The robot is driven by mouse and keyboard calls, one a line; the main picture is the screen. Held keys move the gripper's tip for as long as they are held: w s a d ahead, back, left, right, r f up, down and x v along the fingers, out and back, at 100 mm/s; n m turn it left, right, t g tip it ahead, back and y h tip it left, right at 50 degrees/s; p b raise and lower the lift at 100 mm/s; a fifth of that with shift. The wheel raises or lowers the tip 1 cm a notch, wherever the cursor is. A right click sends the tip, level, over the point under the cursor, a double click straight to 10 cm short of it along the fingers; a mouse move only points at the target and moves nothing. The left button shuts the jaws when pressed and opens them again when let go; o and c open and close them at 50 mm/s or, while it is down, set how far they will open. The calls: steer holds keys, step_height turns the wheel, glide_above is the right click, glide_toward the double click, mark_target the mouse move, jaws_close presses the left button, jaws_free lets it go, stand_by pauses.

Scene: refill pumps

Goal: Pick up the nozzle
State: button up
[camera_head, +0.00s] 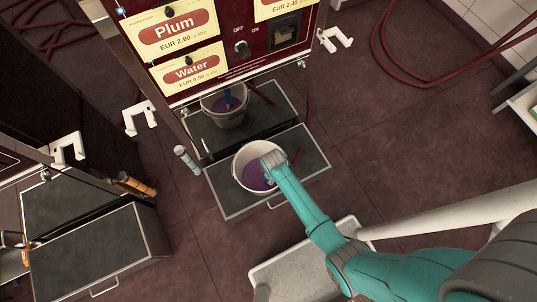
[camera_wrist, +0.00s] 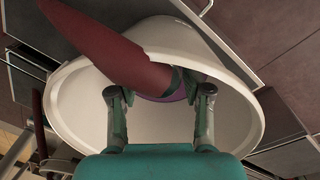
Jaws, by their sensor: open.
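A dark red tapered piece (camera_wrist: 120,50), seemingly the nozzle or its hose, slants across the bucket mouth in the wrist view. Its dark greenish end (camera_wrist: 188,84) lies by the right fingertip; I cannot tell whether they touch. In the head view a short dark red piece (camera_head: 298,156) shows at the bucket's right. My gripper (camera_wrist: 159,92) is open, its fingers apart over the white bucket (camera_wrist: 72,110). In the head view my teal arm (camera_head: 307,205) reaches to this bucket (camera_head: 239,168), and my gripper's fingers are mostly hidden.
The bucket holds purple liquid (camera_head: 252,178) and stands on a dark pulled-out tray (camera_head: 310,145). Behind it the pump cabinet (camera_head: 220,55) holds a second bucket (camera_head: 230,119). White hooks (camera_head: 140,116) (camera_head: 335,40) stick out of the cabinet. A grey cylinder (camera_head: 187,159) stands left.

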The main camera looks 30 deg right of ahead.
steer(key=shift+f, duration=1.5)
jaws_close()
steer(key=shift+r, duration=0.1)
step_height(320, 180, up, 22)
stand_by(1.2)
steer(key=shift+w+d, duration=0.1)
